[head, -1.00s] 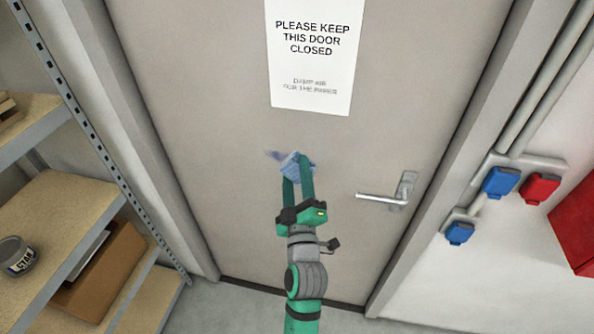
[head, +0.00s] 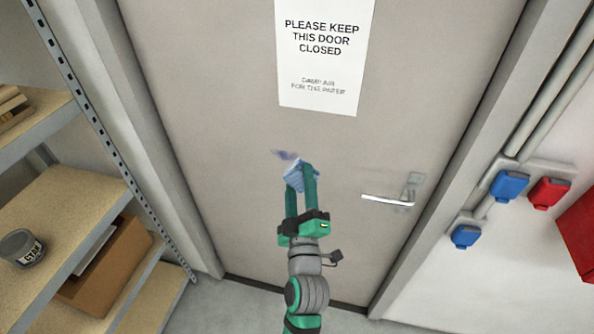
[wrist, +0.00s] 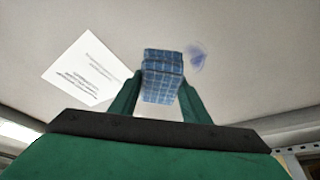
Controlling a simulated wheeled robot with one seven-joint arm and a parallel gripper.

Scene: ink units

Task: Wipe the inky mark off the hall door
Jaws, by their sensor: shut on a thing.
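The grey hall door (head: 220,130) is shut. A faint blue-violet ink mark (head: 284,154) is on it below the paper sign; it also shows in the wrist view (wrist: 196,58), to the right of the cloth. My gripper (head: 303,178) is shut on a folded blue checked cloth (head: 294,176), also seen in the wrist view (wrist: 162,75). The cloth is just below and right of the mark in the head view. I cannot tell whether it touches the door.
A white sign (head: 320,60) is on the door above the mark. The metal door handle (head: 388,200) is to the right. Shelves (head: 60,220) with a can (head: 22,248) and a cardboard box (head: 105,265) stand at left. Blue and red sockets (head: 509,185) are on the right wall.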

